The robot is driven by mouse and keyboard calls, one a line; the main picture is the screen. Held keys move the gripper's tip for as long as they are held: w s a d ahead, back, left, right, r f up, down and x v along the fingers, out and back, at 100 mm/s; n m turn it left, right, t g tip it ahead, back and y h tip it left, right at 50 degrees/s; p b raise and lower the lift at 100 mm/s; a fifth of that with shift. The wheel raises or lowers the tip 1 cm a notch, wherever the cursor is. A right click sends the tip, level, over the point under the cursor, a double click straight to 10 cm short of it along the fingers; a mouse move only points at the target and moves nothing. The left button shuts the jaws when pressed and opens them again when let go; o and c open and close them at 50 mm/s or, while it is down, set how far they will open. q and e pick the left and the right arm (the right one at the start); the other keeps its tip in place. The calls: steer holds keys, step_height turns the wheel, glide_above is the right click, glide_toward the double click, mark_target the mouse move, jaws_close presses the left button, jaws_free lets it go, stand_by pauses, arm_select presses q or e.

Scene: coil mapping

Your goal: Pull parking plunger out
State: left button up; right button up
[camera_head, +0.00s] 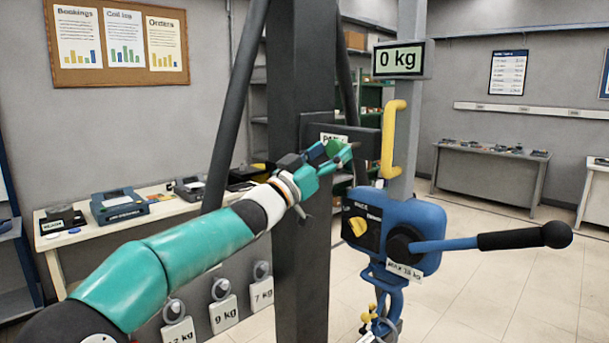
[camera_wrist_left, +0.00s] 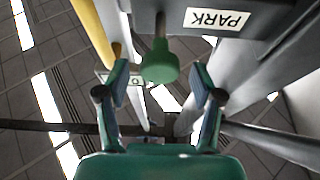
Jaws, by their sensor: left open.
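The parking plunger is a green knob (camera_wrist_left: 160,64) on a short grey stem under a dark bracket (camera_wrist_left: 240,14) with a PARK label (camera_wrist_left: 217,19), in the left wrist view. My left gripper (camera_wrist_left: 161,90) is open, with one finger on each side of the knob's line. The knob sits between and slightly beyond the fingertips, and I see no clear contact. In the head view my left gripper (camera_head: 340,158) is at the PARK bracket (camera_head: 352,133) on the dark column, and it partly hides the green knob. My right gripper does not show.
A yellow handle (camera_head: 393,140) stands right of the bracket, below a 0 kg display (camera_head: 398,58). A blue hoist box (camera_head: 420,225) with a black-gripped lever (camera_head: 510,240) is lower right. A dark column (camera_head: 300,250) stands close to my arm. Labelled weights (camera_head: 223,314) hang below.

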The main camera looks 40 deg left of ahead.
arm_select(q)
steer(key=v, duration=1)
steer(key=shift+f, duration=0.1)
steer(key=w+d+f+n+g+y, duration=0.15)
steer(key=w+f, duration=0.25)
steer(key=f, duration=0.7)
steer(key=w+d+f+n+g, duration=0.2)
steer(key=w+f+g, duration=0.1)
steer(key=f, duration=0.8)
steer(key=s+d+f+n+g, duration=0.1)
steer(key=d+f+g, duration=0.15)
steer(key=f, duration=0.65)
steer(key=d+f+g, duration=0.2)
steer(key=d+f, duration=0.2)
steer(key=f, duration=0.5)
steer(key=s+d+f+g+h, duration=0.1)
steer(key=s+d+f+g, duration=0.2)
steer(key=s+d+f, duration=0.5)
steer(key=s+d+f+g, duration=0.2)
steer(key=s+f+g, duration=0.25)
steer(key=f, duration=0.75)
steer(key=s+d+f+g, duration=0.2)
steer(key=s+d+f, duration=0.1)
steer(key=s, duration=0.6)
steer(key=s+d+f+g, duration=0.3)
steer(key=s+f, duration=0.1)
steer(key=s, duration=0.4)
steer(key=shift+s+f+m+h, duration=0.35)
steer(key=shift+s+h, duration=0.05)
steer(key=shift+h, duration=0.05)
